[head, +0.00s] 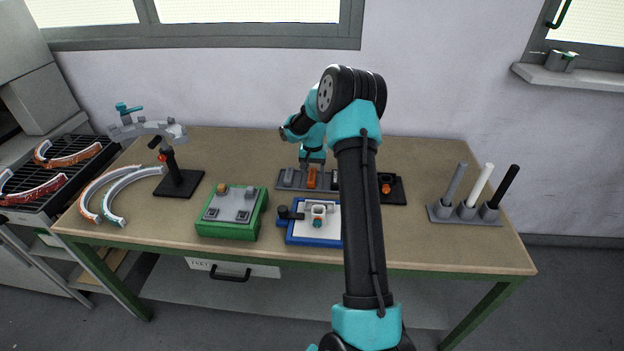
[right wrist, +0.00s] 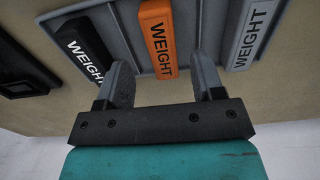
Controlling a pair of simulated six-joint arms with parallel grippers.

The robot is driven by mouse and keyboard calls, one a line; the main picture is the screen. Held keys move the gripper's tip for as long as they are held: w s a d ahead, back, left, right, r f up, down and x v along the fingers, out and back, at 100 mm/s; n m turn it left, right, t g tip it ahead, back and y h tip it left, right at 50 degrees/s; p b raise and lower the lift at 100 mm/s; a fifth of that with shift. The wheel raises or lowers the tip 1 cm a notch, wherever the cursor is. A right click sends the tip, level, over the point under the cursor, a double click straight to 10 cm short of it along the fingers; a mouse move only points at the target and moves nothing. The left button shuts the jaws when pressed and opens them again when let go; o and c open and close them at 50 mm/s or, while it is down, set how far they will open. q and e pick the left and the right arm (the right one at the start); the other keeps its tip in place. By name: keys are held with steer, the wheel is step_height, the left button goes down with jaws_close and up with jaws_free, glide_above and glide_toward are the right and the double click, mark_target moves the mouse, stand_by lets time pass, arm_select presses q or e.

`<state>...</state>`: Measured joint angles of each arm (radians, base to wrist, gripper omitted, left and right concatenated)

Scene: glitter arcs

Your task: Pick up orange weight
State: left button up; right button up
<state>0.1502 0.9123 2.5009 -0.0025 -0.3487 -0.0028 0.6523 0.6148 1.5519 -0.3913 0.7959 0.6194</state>
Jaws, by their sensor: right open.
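The orange weight (right wrist: 159,38) is a flat block labelled WEIGHT, lying in a grey tray (right wrist: 135,60) between a black weight (right wrist: 80,45) and a grey weight (right wrist: 252,32). In the head view the orange weight (head: 311,178) shows as a small patch in the tray toward the back of the table. My right gripper (right wrist: 163,80) is open and empty, its fingers apart on either side of the orange weight's near end. In the head view the right gripper (head: 312,164) is over the tray. My left gripper is not in view.
A green box (head: 232,232) and a blue-framed board (head: 313,240) stand in front of the tray. A black stand (head: 180,185) is to the left. A rack with grey, white and black rods (head: 465,215) stands at the right. Bare table lies between.

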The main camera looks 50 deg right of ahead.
mark_target(312, 175)
step_height(312, 175, down, 4)
steer(key=shift+w+f, duration=0.1)
steer(key=shift+w, duration=0.05)
stand_by(0.5)
jaws_close()
stand_by(0.4)
